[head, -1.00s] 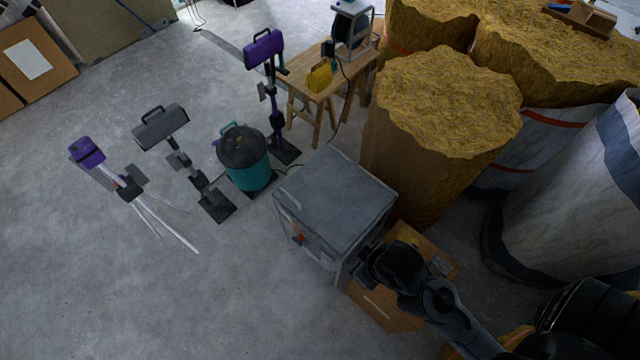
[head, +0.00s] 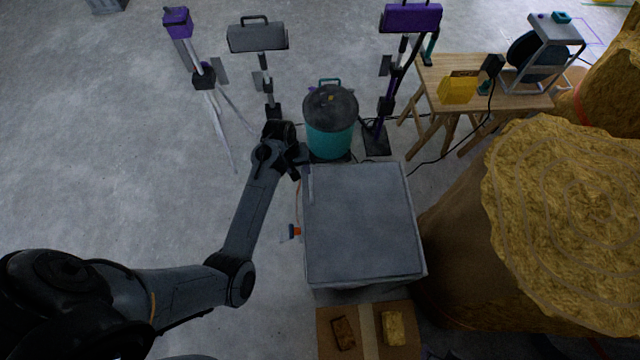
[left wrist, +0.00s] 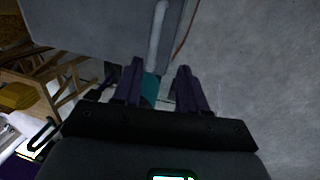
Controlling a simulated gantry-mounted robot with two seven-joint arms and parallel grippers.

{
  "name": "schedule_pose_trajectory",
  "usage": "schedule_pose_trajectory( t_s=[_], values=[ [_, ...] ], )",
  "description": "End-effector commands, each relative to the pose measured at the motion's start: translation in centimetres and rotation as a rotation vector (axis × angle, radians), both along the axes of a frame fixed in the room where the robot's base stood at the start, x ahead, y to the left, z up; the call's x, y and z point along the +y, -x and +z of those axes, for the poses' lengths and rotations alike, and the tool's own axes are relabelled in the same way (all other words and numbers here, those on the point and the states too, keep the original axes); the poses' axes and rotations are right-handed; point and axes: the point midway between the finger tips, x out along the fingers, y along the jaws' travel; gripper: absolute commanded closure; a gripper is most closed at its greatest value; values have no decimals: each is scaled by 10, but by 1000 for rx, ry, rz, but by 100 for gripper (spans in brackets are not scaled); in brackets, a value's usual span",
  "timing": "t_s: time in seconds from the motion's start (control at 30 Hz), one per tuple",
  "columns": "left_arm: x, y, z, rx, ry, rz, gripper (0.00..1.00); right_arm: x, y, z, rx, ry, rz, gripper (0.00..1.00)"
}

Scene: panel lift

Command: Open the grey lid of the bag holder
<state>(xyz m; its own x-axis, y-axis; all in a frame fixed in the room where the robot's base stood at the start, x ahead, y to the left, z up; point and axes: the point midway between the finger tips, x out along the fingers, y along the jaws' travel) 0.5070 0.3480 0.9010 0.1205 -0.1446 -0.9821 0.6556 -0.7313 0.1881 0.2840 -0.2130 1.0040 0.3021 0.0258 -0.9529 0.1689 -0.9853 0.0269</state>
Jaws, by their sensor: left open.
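The bag holder is a box with a flat grey lid (head: 360,222), which lies closed in the middle of the head view. A thin pale bar (head: 311,184) runs along its left edge near the far corner. My left gripper (head: 301,160) is at that far left corner, close to the bar; contact cannot be told. In the left wrist view, my left gripper (left wrist: 159,88) has its fingers apart, with a pale bar (left wrist: 156,38) running towards the gap between them. The grey box (left wrist: 90,25) fills the upper left there. My right gripper is out of view.
A teal bin with a dark top (head: 330,125) stands just beyond the box. Stands with purple and grey heads are behind it. A wooden bench (head: 480,85) and large straw-filled sacks (head: 570,220) are right. Open floor (head: 130,180) lies left.

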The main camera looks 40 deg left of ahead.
Motion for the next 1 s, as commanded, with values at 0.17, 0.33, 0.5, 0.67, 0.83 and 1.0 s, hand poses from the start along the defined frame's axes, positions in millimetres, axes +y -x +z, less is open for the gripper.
schedule_pose_trajectory(
  t_s=[0.17, 0.33, 0.5, 0.67, 0.83, 1.0],
  values=[
    [-3, -6, -14, -8, 0, -4, 58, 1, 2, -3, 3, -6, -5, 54],
    [-7, -9, -41, -6, 0, -4, 58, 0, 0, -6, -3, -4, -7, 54],
    [-11, -13, -68, -6, 0, -4, 58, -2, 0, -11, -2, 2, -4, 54],
    [-14, -16, -87, -8, -2, -4, 58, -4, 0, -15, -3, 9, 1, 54],
    [-15, -17, -98, -9, -2, -4, 58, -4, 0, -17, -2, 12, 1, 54],
    [-16, -17, -100, -8, -2, -4, 58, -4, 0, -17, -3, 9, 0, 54]
  ],
)
